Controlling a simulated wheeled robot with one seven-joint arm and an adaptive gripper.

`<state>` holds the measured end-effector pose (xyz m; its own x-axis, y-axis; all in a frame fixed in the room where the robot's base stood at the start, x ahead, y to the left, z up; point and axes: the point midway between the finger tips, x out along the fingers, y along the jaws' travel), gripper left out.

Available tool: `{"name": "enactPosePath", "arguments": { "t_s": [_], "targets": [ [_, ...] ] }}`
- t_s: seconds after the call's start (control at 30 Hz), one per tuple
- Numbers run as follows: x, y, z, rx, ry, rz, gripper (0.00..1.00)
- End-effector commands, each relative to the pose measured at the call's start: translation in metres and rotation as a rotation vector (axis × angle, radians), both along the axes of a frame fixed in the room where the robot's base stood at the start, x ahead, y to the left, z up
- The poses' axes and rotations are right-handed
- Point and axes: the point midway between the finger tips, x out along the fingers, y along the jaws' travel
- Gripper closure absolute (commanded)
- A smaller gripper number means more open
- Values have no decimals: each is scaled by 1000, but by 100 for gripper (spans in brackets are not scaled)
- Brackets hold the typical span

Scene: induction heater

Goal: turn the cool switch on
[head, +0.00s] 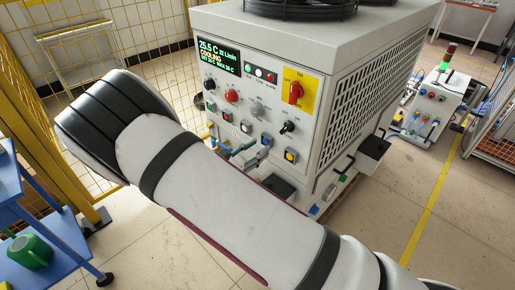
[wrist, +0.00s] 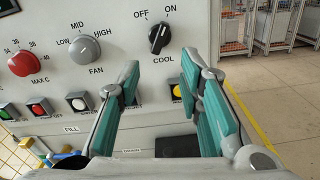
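The cool switch is a black rotary knob (wrist: 158,38) on the grey panel, labelled OFF, ON and COOL. Its grip leans up and to the right, and appears to point to ON. The knob also shows in the head view (head: 288,127). My gripper (wrist: 160,64) is open, its teal-padded fingers wide apart and empty. The knob shows above and between the fingertips in the wrist view, with no visible contact. In the head view my arm hides much of the gripper. The display (head: 218,56) reads COOLING.
The panel carries a red knob (wrist: 24,63), a grey FAN knob (wrist: 83,49) and several push buttons below. A red switch on a yellow plate (head: 295,91) sits upper right. A blue cart (head: 40,225) and yellow mesh fence stand left.

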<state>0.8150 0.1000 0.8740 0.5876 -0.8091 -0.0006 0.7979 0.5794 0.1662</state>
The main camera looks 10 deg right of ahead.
Motion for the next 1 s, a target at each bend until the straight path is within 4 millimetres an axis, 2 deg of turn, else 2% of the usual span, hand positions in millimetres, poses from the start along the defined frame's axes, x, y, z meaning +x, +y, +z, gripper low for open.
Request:
{"name": "enactPosePath", "arguments": {
  "t_s": [0.17,0.4,0.53,0.67,1.0],
  "targets": [
    [-1,1,0,22,-29,0,67],
    [-7,11,-1,178,-243,-1,67],
    [-6,9,0,209,-292,-1,67],
    [2,-3,0,210,-291,-3,67],
    [41,-57,0,209,-291,-3,67]
  ]
}}
